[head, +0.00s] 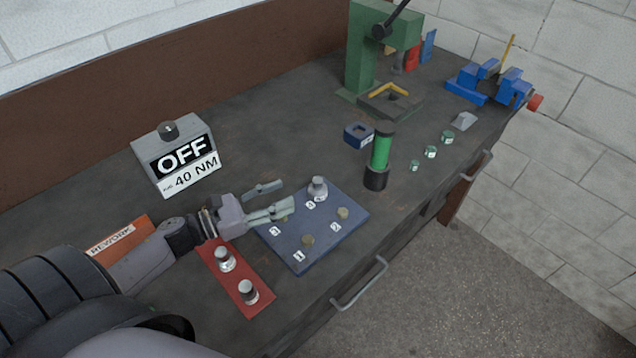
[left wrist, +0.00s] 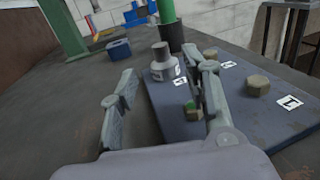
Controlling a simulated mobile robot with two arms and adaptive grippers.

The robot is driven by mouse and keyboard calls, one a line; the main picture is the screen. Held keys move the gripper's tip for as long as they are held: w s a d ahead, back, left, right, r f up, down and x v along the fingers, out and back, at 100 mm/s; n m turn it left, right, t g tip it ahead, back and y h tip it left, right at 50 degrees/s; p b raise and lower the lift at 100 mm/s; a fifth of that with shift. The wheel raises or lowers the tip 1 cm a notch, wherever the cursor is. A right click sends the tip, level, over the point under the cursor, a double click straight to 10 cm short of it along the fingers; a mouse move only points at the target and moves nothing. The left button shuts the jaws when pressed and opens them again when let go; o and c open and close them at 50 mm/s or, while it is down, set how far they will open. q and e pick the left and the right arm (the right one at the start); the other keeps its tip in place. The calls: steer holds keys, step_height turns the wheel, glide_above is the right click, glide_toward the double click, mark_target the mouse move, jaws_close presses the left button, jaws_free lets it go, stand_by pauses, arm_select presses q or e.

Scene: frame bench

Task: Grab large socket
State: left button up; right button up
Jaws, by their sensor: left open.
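Several silver stepped sockets are in view, and I cannot tell for certain which is the large one. One silver socket (head: 318,188) stands upright at the back of the blue plate (head: 337,235), by label 4. Two more, a rear socket (head: 225,258) and a front socket (head: 248,291), stand on the red mat (head: 259,309). My left gripper (head: 278,199) is open and empty over the plate's left edge. In the left wrist view the plate's socket (left wrist: 163,63) shows beyond the open fingers, apart from them. My right gripper is not seen.
Brass-coloured bolt heads (head: 343,213) sit on the plate. A green-and-black cylinder (head: 381,155) stands behind it. A torque box (head: 178,155) reading OFF and 40 NM is at the left. A green press (head: 362,50) and blue vise (head: 490,82) stand farther back.

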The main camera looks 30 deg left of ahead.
mark_target(309, 198)
arm_select(q)
steer(key=shift+x, duration=1.1)
steer(key=p+x, duration=0.2)
steer(key=x, duration=0.3)
steer(key=shift+w+d, duration=0.2)
steer(key=shift+w, duration=0.05)
jaws_close()
